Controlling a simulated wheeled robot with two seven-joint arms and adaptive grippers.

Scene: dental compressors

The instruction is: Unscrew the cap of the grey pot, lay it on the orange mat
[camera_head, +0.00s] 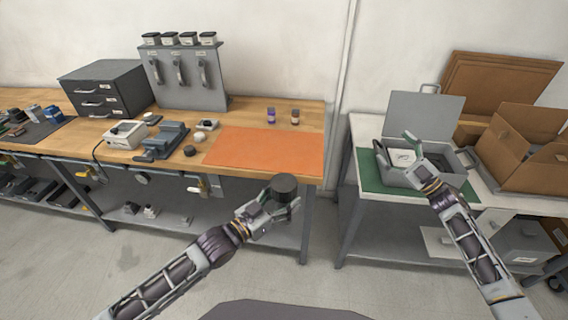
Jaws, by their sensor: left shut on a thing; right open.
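My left gripper (277,208) is shut on the grey pot, held in the air in front of the workbench's front edge. The pot's dark, round cap (284,184) faces up and appears seated on top; most of the grey body is hidden by the fingers. The orange mat (265,150) lies flat and bare at the right end of the wooden bench, behind the held pot. My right gripper (415,158) is open and empty, over the open grey case on the right table, well apart from the pot.
The grey case (440,177) with its raised lid stands on a green mat (375,180), beside cardboard boxes (525,145). Two small jars (271,116) stand behind the orange mat. A dark vise-like tool (167,140) and small parts lie left of it. A gap separates the tables.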

